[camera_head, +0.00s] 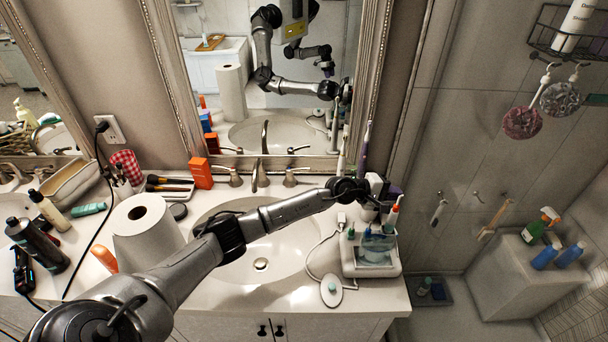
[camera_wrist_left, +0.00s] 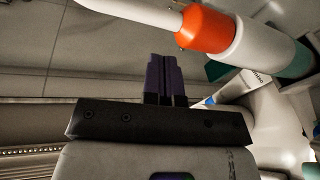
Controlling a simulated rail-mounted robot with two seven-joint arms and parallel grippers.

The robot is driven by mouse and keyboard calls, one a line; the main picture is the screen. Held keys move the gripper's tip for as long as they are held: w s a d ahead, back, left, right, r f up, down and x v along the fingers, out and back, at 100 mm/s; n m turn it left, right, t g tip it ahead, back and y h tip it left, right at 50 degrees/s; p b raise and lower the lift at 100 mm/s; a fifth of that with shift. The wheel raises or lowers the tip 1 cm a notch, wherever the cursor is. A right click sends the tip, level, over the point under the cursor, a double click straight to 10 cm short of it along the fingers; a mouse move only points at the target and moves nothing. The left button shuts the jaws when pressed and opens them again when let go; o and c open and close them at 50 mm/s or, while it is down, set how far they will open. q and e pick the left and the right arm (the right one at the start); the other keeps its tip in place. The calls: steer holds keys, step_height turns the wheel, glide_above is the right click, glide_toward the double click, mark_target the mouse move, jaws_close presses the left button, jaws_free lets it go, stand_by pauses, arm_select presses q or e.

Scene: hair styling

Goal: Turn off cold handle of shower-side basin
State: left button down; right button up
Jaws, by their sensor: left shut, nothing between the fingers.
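The shower-side basin (camera_head: 245,262) is the white sink in the middle of the head view. Its metal spout (camera_head: 261,176) stands at the back rim, with a left handle (camera_head: 231,177) and a right handle (camera_head: 290,178) beside it. Which one is cold, and whether water runs, I cannot tell. My left arm crosses over the basin. My left gripper (camera_head: 387,190) is at the counter's right end, right of the right handle and apart from it. Its dark purple fingers (camera_wrist_left: 164,80) are shut and empty in the left wrist view. My right gripper is not directly in view.
A white appliance with a clear tank (camera_head: 372,258) stands below my left gripper, with toothbrush-like items around it. An orange-and-white item (camera_wrist_left: 205,30) is close to the fingers. An orange box (camera_head: 201,173) stands left of the handles. A paper roll (camera_head: 146,238) stands left of the basin.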

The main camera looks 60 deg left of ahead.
arm_select(q)
step_height(320, 180, up, 2)
steer(key=s+n+t+y, duration=0.1)
steer(key=n+t+y, duration=0.1)
steer(key=n+t, duration=0.45)
steer(key=n+g+y+p, duration=0.1)
steer(key=n+g+y, duration=0.9)
steer(key=n+y, duration=1.1)
glide_toward(298, 170)
steer(key=n+h, duration=0.2)
steer(key=w+r+n+h, duration=0.1)
steer(key=shift+w+d+r+n+h, duration=0.15)
steer(key=shift+w+d+n+h, duration=0.05)
steer(key=shift+n+h, duration=0.2)
steer(key=x, duration=0.1)
steer(key=b+x, duration=0.1)
steer(key=x, duration=0.1)
steer(key=b+x, duration=0.1)
steer(key=shift+w+a+r, duration=0.1)
steer(key=shift+w+a, duration=0.15)
steer(key=shift+a, duration=0.05)
steer(key=shift+w+a+r+b, duration=0.15)
steer(key=shift+w+a+b, duration=0.2)
steer(key=shift+a, duration=0.1)
steer(key=shift+w+a+r, duration=0.15)
